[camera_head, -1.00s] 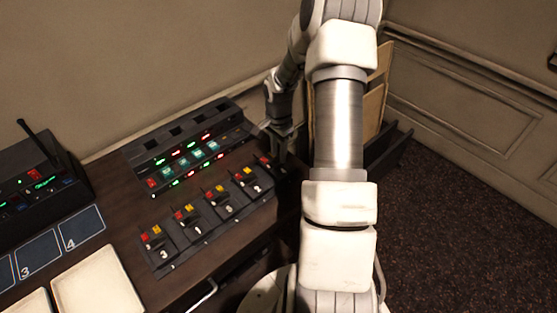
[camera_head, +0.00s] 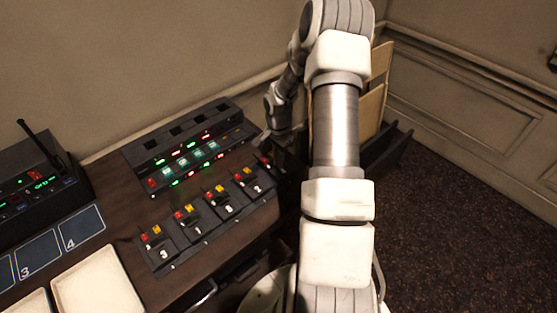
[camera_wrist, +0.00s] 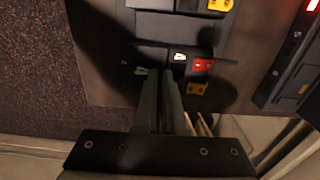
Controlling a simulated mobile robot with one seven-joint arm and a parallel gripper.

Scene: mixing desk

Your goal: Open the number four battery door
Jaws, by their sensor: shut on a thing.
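A dark battery unit (camera_head: 207,217) lies along the desk's front edge, with several numbered bays, each with a red and a yellow button. My gripper (camera_wrist: 160,82) is at the far right end of this row, over the end bay. It also shows dark and partly hidden behind my arm in the head view. Its fingers are close together, shut on a battery door at the end bay. That bay's red button (camera_wrist: 203,65) and yellow button (camera_wrist: 196,88) sit right beside the fingers.
A lit console (camera_head: 190,150) stands behind the row. A radio with an antenna (camera_head: 40,180) and numbered pads (camera_head: 80,226) are at the left. A box with upright boards (camera_head: 375,100) stands beyond the desk's right end. Carpet is open at the right.

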